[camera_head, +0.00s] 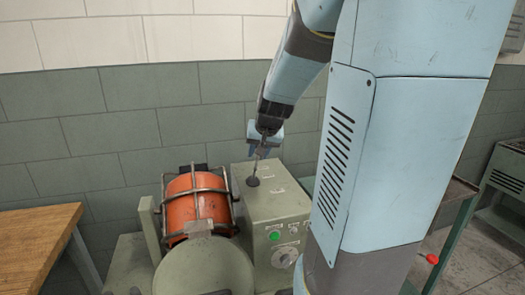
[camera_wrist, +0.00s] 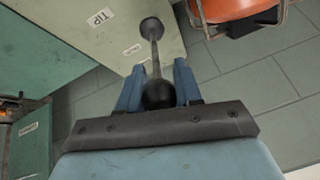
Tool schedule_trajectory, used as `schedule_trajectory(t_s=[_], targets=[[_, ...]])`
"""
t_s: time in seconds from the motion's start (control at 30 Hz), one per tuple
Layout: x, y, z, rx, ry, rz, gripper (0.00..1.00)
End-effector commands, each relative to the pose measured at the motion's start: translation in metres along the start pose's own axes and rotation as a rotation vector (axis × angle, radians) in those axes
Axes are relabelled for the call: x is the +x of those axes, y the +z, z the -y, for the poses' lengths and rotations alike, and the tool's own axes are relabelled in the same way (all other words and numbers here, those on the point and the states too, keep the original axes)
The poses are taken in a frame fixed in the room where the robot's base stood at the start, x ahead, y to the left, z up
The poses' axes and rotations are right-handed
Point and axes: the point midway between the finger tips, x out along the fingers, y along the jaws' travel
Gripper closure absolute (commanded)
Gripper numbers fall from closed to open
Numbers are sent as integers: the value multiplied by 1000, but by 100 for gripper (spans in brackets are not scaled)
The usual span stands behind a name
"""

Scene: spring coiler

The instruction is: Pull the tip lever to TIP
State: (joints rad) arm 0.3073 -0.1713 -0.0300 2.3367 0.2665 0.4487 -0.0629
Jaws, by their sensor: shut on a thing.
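The tip lever (camera_wrist: 153,48) is a thin metal rod with a dark round boot at its base and a dark ball knob (camera_wrist: 158,94) at its free end. In the head view the lever's boot (camera_head: 253,181) sits on top of the grey-green machine box (camera_head: 290,204). In the wrist view a label reading TIP (camera_wrist: 101,19) lies on the box top to the left of the lever. My gripper (camera_wrist: 157,82) is shut on the knob, its blue fingers on both sides. In the head view my gripper (camera_head: 261,150) is above the box, and the fingertips are small and partly hidden.
An orange drum in a metal cage (camera_head: 192,208) stands left of the box. A round grey-green disc (camera_head: 204,268) is in front of it. A green button (camera_head: 275,236) and a dial (camera_head: 285,257) are on the box front. A wooden table (camera_head: 35,240) is at the left.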

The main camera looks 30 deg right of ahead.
Motion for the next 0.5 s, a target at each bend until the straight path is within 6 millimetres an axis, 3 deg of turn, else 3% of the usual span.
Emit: schedule_trajectory(t_s=[0.1,0.13,0.37,0.5], targets=[[0,1,0,0,0,2,100],[0,0,0,0,0,2,64],[0,0,-1,2,1,0,42],[0,-1,-1,3,1,0,41]])
